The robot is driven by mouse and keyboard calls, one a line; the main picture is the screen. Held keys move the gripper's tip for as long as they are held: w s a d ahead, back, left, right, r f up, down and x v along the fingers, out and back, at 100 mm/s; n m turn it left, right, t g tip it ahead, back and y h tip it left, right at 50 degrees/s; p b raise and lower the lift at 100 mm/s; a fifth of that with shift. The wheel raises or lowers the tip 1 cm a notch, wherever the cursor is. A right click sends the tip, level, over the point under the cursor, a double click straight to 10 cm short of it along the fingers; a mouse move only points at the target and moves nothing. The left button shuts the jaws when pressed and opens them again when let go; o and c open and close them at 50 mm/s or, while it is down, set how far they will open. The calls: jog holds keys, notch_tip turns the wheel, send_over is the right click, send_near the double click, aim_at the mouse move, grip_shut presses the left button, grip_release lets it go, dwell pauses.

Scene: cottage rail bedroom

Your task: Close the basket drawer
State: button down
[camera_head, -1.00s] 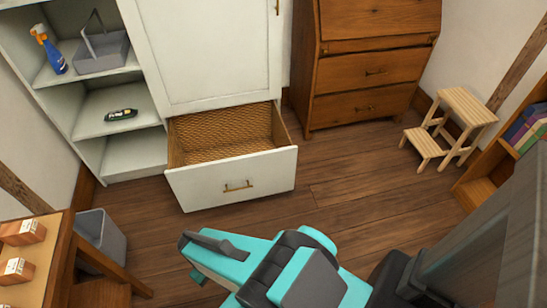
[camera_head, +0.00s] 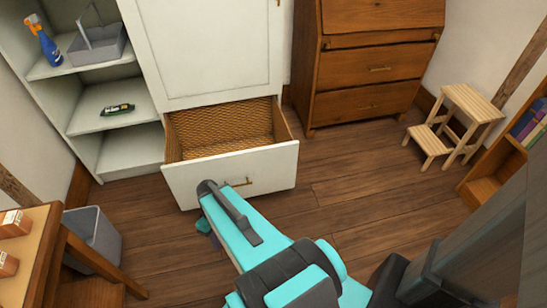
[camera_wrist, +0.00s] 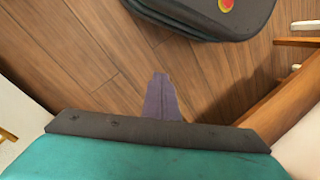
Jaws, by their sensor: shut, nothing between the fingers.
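The basket drawer (camera_head: 232,172) is pulled out at the bottom of the white cabinet, with a woven basket lining (camera_head: 222,130) and a brass handle (camera_head: 238,184) on its white front. The inside that shows is empty. My arm reaches to the drawer front in the camera_head view and overlaps its lower middle; I cannot tell whether it touches. My gripper (camera_wrist: 160,96) is shut and empty, pointing over the floor in the wrist view. A white surface with a brass piece shows at the wrist view's left edge.
A grey bin (camera_head: 92,236) and a wooden table (camera_head: 40,235) stand at the left. A wooden bureau (camera_head: 365,70) stands right of the cabinet, and a step stool (camera_head: 455,125) further right. The wooden floor between is clear.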

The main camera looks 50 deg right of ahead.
jog(key=w+d+r+n+t+b, duration=0.1)
jog(key=w+d+r+t+b, duration=0.1)
jog(key=d, duration=0.5)
jog(key=w+d+r+n+t+b, duration=0.1)
jog(key=d+r+b, duration=0.15)
jog(key=d, duration=0.45)
jog(key=w+d+r+n+t+b, duration=0.1)
jog(key=w+d+t+b, duration=0.1)
jog(key=d, duration=0.5)
jog(key=s+d+r+n+t+h+b, duration=0.1)
jog(key=s+d+r+n+t+b, duration=0.1)
jog(key=d, duration=0.8)
jog(key=s+d+r+n+t+h+b, duration=0.1)
jog(key=s+d+r+t+h+b, duration=0.1)
jog(key=s+d+r+b, duration=0.2)
jog(key=s+d+r, duration=0.3)
jog(key=d+r, duration=0.1)
jog(key=d, duration=0.2)
jog(key=shift+s+d+r+n+b, duration=0.15)
jog(key=shift+d+r+n+b, duration=0.15)
jog(key=shift+d+r+n, duration=0.1)
jog(key=shift+a+f, duration=0.1)
jog(key=b, duration=0.2)
send_near(268, 154)
notch_tip(268, 154, down, 4)
jog(key=s+a, duration=0.1)
jog(key=a, duration=0.2)
jog(key=shift+w+d+b, duration=0.3)
jog(key=shift+w+d, duration=1.2)
jog(key=shift+w, duration=0.1)
